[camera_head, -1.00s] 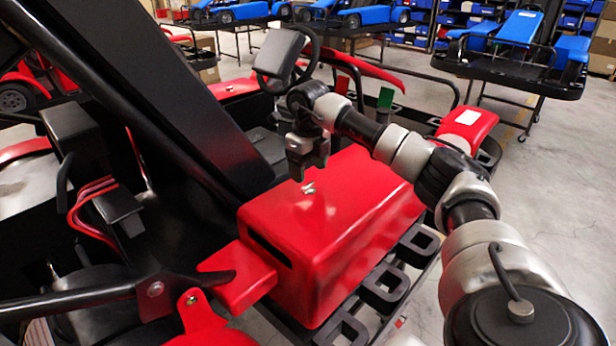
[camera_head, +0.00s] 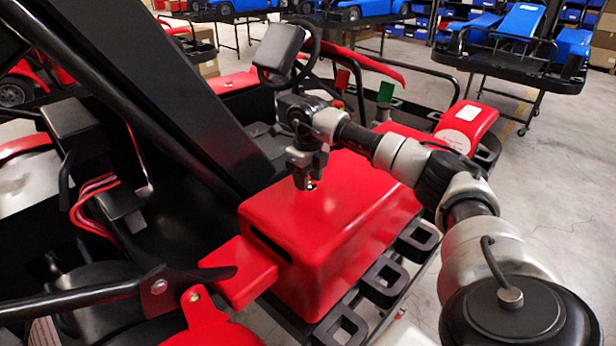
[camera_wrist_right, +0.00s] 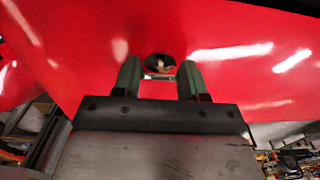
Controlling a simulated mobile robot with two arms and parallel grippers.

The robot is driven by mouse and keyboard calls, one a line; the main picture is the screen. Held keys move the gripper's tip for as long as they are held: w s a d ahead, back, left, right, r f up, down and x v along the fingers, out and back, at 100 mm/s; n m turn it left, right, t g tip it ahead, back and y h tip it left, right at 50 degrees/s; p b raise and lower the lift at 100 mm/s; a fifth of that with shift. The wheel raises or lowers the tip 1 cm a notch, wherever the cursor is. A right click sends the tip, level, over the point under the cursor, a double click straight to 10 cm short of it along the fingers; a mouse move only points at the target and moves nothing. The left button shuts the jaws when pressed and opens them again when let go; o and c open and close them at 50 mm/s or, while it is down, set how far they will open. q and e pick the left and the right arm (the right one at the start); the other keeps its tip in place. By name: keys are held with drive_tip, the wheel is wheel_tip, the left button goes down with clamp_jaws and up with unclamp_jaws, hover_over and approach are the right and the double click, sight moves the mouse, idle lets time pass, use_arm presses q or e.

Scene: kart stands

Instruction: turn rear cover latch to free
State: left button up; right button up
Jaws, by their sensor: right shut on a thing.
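The red rear cover (camera_head: 335,220) is a box-like hood on the kart, with a dark slot in its left side. The small metal latch (camera_head: 311,186) is on its top and mostly hidden by my right gripper (camera_head: 308,182), which points down from above. In the right wrist view the latch (camera_wrist_right: 160,66) shows as a pale metal piece with a dark round spot, between the two greenish fingers of the right gripper (camera_wrist_right: 160,68). The right gripper is shut on the latch. Its exact turn angle is hard to tell. My left gripper is not in view.
A black frame with square loops (camera_head: 385,282) runs along the cover's right side. A thick black beam (camera_head: 150,95) slants across the left. A steering wheel (camera_head: 290,55) stands behind the arm. Blue karts on stands (camera_head: 520,45) are at the back. Grey floor is clear at right.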

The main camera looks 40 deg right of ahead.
drive_tip(key=shift+n, duration=0.4)
drive_tip(key=n+b, duration=0.1)
drive_tip(key=n, duration=0.2)
drive_tip(key=n+b, duration=0.1)
drive_tip(key=n, duration=0.4)
drive_tip(key=shift+a, duration=0.1)
drive_tip(key=n, duration=0.4)
drive_tip(key=shift+s+n+b, duration=0.15)
drive_tip(key=shift+n+b, duration=0.25)
drive_tip(key=shift+r+n, duration=0.15)
drive_tip(key=shift+n, duration=2.15)
drive_tip(key=o, duration=0.9)
drive_tip(key=shift+b, duration=0.3)
